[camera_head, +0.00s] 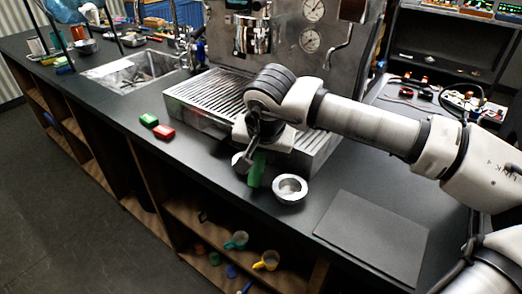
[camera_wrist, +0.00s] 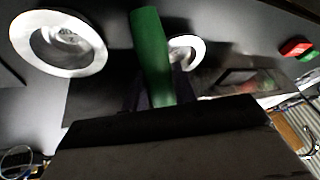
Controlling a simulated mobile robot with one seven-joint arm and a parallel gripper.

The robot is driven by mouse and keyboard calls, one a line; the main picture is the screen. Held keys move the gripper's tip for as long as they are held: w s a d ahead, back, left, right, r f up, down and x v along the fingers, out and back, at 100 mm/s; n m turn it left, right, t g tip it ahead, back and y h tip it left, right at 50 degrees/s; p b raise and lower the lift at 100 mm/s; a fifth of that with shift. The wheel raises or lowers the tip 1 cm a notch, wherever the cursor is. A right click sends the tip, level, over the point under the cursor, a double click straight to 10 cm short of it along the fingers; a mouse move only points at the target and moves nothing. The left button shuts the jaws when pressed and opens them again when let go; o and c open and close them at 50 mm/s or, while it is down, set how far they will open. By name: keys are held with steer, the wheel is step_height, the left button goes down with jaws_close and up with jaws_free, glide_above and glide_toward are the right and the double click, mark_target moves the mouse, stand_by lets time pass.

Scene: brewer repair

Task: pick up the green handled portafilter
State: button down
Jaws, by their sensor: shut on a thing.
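The green-handled portafilter shows its green handle (camera_head: 257,170) below my gripper (camera_head: 259,150) in the head view, at the counter's front edge. The handle is tilted close to upright. In the wrist view the green handle (camera_wrist: 150,52) rises from between my fingers (camera_wrist: 155,100), and my gripper is shut on it. A round metal piece shows just left of the handle in the head view and right behind it in the wrist view (camera_wrist: 186,50); whether it joins the handle is hidden.
A round metal basket (camera_head: 290,188) sits on the counter just right of the handle. A dark mat (camera_head: 373,238) lies further right. The espresso machine's drip tray (camera_head: 213,96) stands behind. Green (camera_head: 149,119) and red (camera_head: 163,132) blocks lie to the left.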

steer(key=shift+r, duration=0.15)
step_height(320, 180, up, 20)
steer(key=shift+b, duration=0.4)
steer(key=c, duration=1.8)
jaws_free()
jaws_close()
